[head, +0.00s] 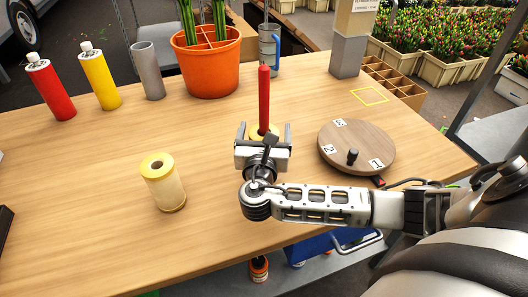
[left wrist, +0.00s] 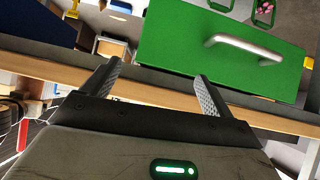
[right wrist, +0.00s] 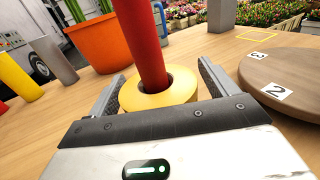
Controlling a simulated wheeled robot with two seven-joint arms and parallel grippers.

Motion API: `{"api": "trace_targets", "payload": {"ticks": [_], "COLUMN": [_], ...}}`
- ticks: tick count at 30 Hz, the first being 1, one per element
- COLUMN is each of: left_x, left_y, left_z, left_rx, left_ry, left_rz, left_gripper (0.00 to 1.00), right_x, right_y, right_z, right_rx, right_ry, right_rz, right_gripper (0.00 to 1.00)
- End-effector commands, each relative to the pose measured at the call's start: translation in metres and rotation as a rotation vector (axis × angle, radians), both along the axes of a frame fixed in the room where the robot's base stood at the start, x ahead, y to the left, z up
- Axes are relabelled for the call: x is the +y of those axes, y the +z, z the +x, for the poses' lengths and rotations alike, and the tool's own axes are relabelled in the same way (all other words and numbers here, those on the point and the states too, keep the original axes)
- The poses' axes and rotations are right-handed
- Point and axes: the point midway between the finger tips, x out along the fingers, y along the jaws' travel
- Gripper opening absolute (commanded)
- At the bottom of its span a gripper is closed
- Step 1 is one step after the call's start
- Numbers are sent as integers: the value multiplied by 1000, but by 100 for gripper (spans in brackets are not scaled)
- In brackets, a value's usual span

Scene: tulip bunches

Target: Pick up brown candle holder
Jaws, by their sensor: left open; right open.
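A red candle (head: 264,98) stands upright in a round yellow-tan holder (head: 257,132), the nearest match to the brown candle holder. In the right wrist view, the holder (right wrist: 158,93) appears as a yellow ring around the base of the candle (right wrist: 144,40). My right gripper (head: 264,134) is open, with a finger on each side of the holder in the picture; I cannot tell whether they touch it. The gripper hides the holder's lower part. My left gripper (left wrist: 157,73) is open and empty, facing a green drawer front (left wrist: 220,55); it is outside the head view.
A pale yellow cylinder (head: 163,184) stands left of my right gripper. A round numbered wooden disc (head: 357,148) with a black knob is close on the right. Red (head: 51,91), yellow (head: 100,78) and grey (head: 147,71) cylinders and an orange pot (head: 207,68) line the back.

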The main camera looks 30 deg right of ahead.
Motion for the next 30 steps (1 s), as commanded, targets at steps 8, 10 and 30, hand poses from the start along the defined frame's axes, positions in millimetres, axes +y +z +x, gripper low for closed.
{"api": "trace_targets", "payload": {"ticks": [8, 10, 30], "left_x": [0, 0, 0], "left_y": [0, 0, 2], "left_z": [0, 0, 0], "left_rx": [0, 0, 0], "left_ry": [0, 0, 0], "left_rz": [0, 0, 2], "left_gripper": [86, 86, 86], "right_x": [0, 0, 0], "right_y": [0, 0, 31], "right_z": [0, 0, 0], "right_rx": [0, 0, -8], "right_ry": [0, 0, 0], "right_rz": [0, 0, 2], "right_gripper": [43, 24, 15]}}
